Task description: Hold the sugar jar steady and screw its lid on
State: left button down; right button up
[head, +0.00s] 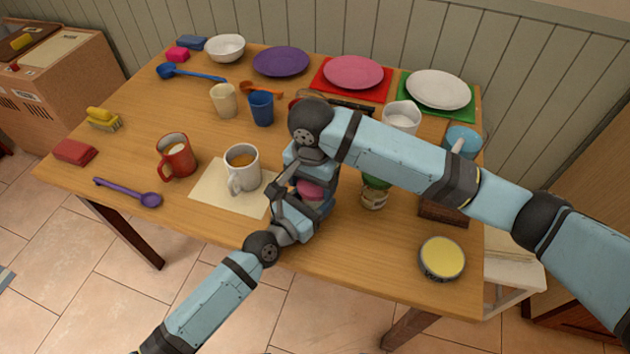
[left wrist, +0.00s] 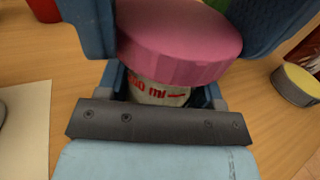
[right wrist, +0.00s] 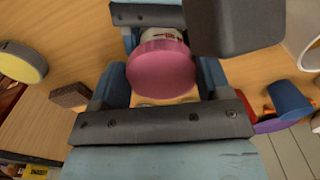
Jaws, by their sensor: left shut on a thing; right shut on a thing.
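The sugar jar, pale with red lettering, shows in the left wrist view (left wrist: 158,93) under its pink lid (left wrist: 180,45). In the head view the lid (head: 311,190) is partly hidden behind my grippers. My left gripper (head: 303,207) is shut on the jar's body below the lid. My right gripper (head: 315,180) reaches in from above and is shut on the lid; in the right wrist view the lid (right wrist: 158,68) sits between its fingers. The lid is at the jar's mouth; I cannot tell how far its thread is engaged.
A white mug (head: 242,165) on a cream mat (head: 208,196) stands close left of the grippers. A green-topped jar (head: 375,193), a brown box (head: 444,208) and a yellow-topped tin (head: 442,260) stand to the right. The front table strip is mostly clear.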

jog(key=m, duration=0.5)
jog(key=shift+a+m, duration=0.4)
jog(key=m, duration=0.3)
jog(key=shift+w, duration=0.2)
jog(key=m, duration=0.3)
jog(key=shift+w, duration=0.15)
jog(key=m, duration=0.4)
jog(key=shift+w+d, duration=0.1)
jog(key=shift+w, duration=0.25)
jog(key=shift+m, duration=0.3)
jog(key=o, duration=0.9)
jog(key=shift+r, duration=2.25)
